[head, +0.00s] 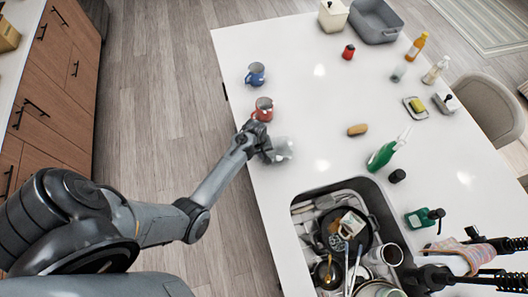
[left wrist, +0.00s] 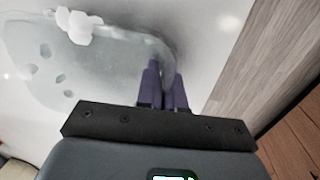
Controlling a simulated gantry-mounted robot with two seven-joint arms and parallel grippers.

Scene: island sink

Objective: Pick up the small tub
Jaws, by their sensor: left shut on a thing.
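The small tub (head: 284,149) looks clear and pale on the white island top, near its left edge and just below the red mug. My left gripper (head: 268,151) is at the tub's left side. In the left wrist view the tub (left wrist: 60,62) is see-through with pale spots, and a white knob-like shape shows at its top. The fingers of my left gripper (left wrist: 164,88) are shut on its edge at the right end. I cannot tell whether the tub touches the counter.
A red mug (head: 264,110) stands close to my left gripper, with a blue mug (head: 256,75) beyond. A green bottle (head: 381,156) and a brown oblong (head: 357,130) lie to the right. The sink (head: 374,187) below holds dishes.

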